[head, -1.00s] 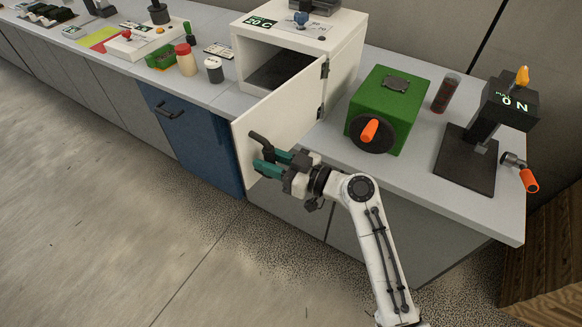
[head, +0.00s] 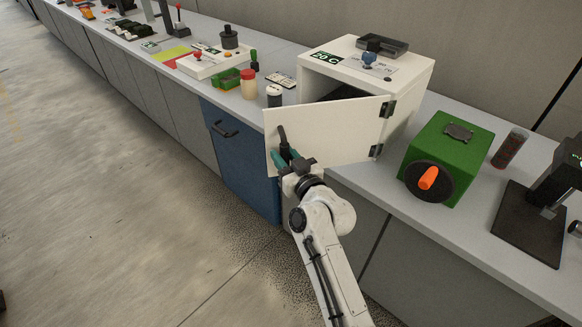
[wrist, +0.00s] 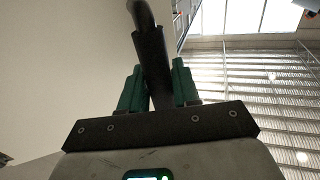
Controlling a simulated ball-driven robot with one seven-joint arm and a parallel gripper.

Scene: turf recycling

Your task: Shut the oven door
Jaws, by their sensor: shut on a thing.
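The white oven (head: 410,75) stands on the bench with its hinges on the right side of the opening. Its white door (head: 340,130) is partly open, swung out over the front edge of the bench, and part of the dark inside shows above it. The dark door handle (head: 283,138) is near the door's left edge; it also shows in the wrist view (wrist: 152,55). My gripper (head: 289,156) has green fingers, seen in the wrist view (wrist: 158,88) on both sides of the handle. It is shut on the handle.
A green box with an orange-handled crank (head: 450,150) stands right of the oven. A black-lidded jar (head: 274,95) and a red-capped bottle (head: 248,84) stand left of it. A blue cabinet (head: 240,160) is below the bench. The floor at left is clear.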

